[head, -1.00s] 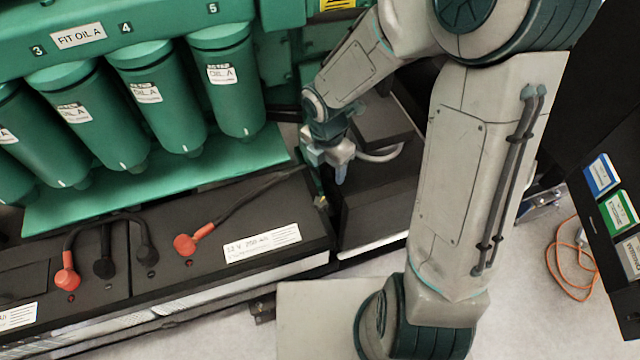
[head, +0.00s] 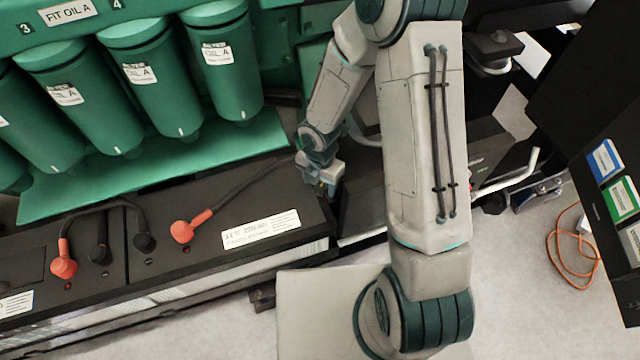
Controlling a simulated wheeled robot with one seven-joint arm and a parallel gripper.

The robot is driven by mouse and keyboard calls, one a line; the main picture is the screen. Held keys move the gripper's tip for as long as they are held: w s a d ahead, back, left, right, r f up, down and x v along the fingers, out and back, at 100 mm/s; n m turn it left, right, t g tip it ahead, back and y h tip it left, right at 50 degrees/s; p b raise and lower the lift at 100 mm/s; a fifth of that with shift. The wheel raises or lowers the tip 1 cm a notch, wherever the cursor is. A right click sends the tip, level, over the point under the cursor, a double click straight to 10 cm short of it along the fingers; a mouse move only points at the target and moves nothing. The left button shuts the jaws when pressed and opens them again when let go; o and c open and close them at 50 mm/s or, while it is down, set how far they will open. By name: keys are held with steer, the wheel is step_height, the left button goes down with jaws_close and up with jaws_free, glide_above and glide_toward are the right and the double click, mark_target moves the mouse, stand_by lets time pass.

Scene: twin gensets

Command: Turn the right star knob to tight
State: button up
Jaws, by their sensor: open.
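I cannot make out a star knob in the head view; the place right at my gripper is hidden by the gripper itself. My gripper (head: 325,188) is at the right end of the black battery box (head: 215,265), low over or beside its top corner. Its jaws are small and partly turned away, and they are open. I see nothing held between them. Whether the fingers touch anything cannot be told. My arm covers the area to the right of the gripper.
Green oil filters (head: 229,65) hang above a green tray (head: 160,165) at left. Red-capped battery cables (head: 184,231) lie on the battery box, one running toward my gripper. A dark rack (head: 600,215) stands at right, an orange cable (head: 565,265) on the floor.

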steer(key=shift+f, duration=0.45)
steer(key=c, duration=1)
